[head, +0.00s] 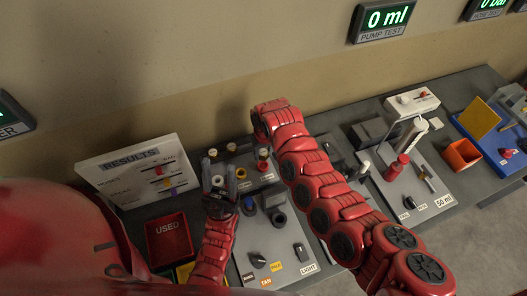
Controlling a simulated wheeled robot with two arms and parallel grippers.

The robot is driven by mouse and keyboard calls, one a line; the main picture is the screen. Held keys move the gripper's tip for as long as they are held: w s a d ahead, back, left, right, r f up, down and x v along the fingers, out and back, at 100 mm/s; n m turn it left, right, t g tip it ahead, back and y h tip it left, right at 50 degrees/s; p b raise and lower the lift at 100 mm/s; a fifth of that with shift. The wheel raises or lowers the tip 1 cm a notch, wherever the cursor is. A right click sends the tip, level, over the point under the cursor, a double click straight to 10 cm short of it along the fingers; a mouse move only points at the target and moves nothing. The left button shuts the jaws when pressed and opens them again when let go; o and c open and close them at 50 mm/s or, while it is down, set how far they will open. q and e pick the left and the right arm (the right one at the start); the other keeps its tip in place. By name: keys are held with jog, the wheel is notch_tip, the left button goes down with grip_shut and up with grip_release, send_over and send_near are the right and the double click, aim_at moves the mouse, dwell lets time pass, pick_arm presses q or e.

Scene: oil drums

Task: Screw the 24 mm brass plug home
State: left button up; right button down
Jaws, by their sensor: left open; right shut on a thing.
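I cannot pick out the 24 mm brass plug or an opening for it. My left gripper (219,177) is open, with two grey fingers raised beside the front left of a grey rack. I see nothing between the fingers. My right arm reaches in from the lower right and bends over at its top, just right of the rack. Its fingers are hidden behind its own links, so what they hold does not show.
The rack holds several small capped vials (263,155). A RESULTS board (130,170), a red USED tray (170,238) and a knob panel (268,262) surround my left gripper.

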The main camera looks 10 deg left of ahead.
aim_at(263, 159)
jog(key=shift+s+f+b, duration=0.1)
jog(key=shift+f+b, duration=0.2)
jog(key=shift+f, duration=0.45)
jog(key=shift+f, duration=0.1)
jog(key=shift+f+b, duration=0.5)
jog(key=shift+f, duration=0.15)
jog(key=shift+f, duration=0.1)
jog(key=shift+f+b, duration=0.6)
jog(key=shift+f, duration=0.35)
jog(key=shift+s, duration=0.1)
